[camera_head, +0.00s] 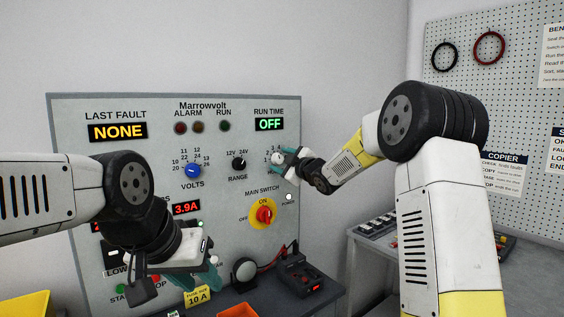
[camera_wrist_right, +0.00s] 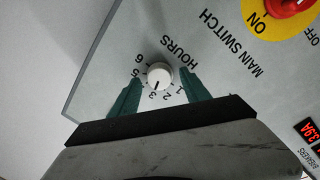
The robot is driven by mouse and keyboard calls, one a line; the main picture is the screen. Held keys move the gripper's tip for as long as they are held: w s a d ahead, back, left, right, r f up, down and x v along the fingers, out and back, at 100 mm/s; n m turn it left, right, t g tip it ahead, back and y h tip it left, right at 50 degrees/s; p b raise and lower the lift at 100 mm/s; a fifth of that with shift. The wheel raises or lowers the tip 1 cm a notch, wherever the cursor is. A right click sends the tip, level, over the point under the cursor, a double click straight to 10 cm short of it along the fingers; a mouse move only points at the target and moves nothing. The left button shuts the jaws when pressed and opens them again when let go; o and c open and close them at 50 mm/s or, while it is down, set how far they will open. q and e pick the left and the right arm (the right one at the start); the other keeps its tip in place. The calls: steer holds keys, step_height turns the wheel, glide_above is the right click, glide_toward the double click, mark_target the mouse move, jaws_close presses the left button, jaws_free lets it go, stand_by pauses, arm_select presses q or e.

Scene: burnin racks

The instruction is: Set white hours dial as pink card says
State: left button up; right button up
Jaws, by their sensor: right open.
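The white hours dial (camera_wrist_right: 159,76) is on the grey panel in the right wrist view, with numbers around it. Its dark pointer mark points at about 3. It also shows in the head view (camera_head: 277,158), partly covered by my right gripper (camera_head: 286,163). In the right wrist view my right gripper (camera_wrist_right: 162,77) is open, with one green finger on each side of the dial. I cannot tell whether the fingers touch it. My left gripper (camera_head: 210,264) is low in front of the panel; its jaw opening is unclear. I see no pink card.
The panel (camera_head: 235,220) also carries a blue volts knob (camera_head: 193,171), a black range knob (camera_head: 239,164) and a red main switch (camera_head: 264,214) on yellow.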

jaws_close()
stand_by(0.3)
steer(key=shift+m, duration=0.3)
steer(key=m, duration=0.2)
steer(key=shift+w+m, duration=0.1)
steer(key=shift+m, duration=0.3)
steer(key=shift+m+g, duration=0.3)
steer(key=shift+m, duration=1.3)
